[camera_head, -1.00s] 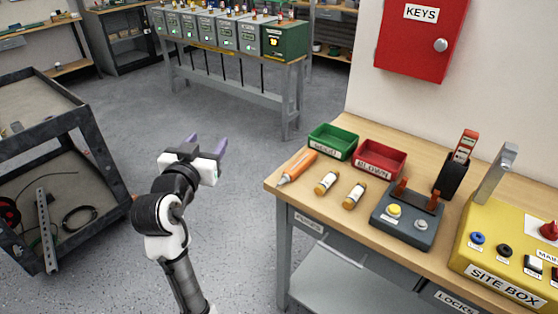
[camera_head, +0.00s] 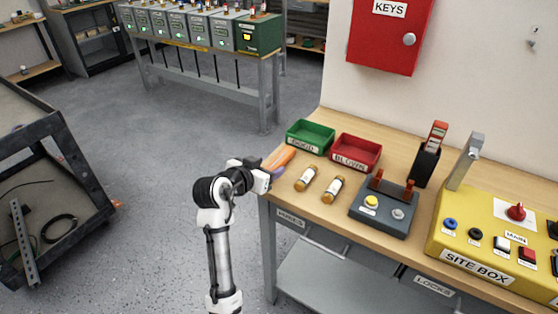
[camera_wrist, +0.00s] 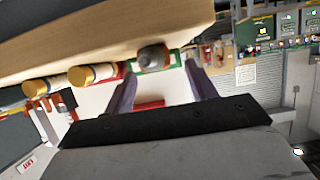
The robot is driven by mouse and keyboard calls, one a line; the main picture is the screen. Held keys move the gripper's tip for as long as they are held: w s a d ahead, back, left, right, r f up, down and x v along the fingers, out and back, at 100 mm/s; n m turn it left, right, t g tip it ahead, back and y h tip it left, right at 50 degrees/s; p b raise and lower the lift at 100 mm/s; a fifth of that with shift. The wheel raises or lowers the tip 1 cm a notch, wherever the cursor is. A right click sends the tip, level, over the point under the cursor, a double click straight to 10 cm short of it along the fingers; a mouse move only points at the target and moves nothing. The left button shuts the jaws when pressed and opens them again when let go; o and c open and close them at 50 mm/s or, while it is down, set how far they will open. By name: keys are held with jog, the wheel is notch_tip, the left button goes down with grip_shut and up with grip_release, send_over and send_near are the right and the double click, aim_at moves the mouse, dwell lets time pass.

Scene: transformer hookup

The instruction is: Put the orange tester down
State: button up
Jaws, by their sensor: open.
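The orange tester (camera_head: 284,156) lies on the left end of the wooden bench, in front of the green tray. My gripper (camera_head: 275,168) is at the bench's left edge, right at the tester's near end and partly covering it. In the wrist view my gripper's two purple fingers (camera_wrist: 162,88) stand apart. The tester's dark, rounded end (camera_wrist: 153,57) shows between and just beyond the fingertips. I see no finger closed on it; whether one touches it I cannot tell.
A green tray (camera_head: 309,138) and a red tray labelled BLOWN (camera_head: 355,153) stand behind. Two fuses (camera_head: 306,178) (camera_head: 332,189) lie right of the tester. Beyond are a grey tester base (camera_head: 384,207) and a yellow site box (camera_head: 490,240).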

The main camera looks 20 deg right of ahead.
aim_at(276, 162)
jog(key=p+x, duration=0.1)
jog(key=x, duration=0.2)
jog(key=shift+w+d, duration=0.15)
jog(key=shift+d, duration=0.25)
jog(key=shift+w+d+f, duration=0.25)
grip_shut()
jog(key=shift+r, duration=0.1)
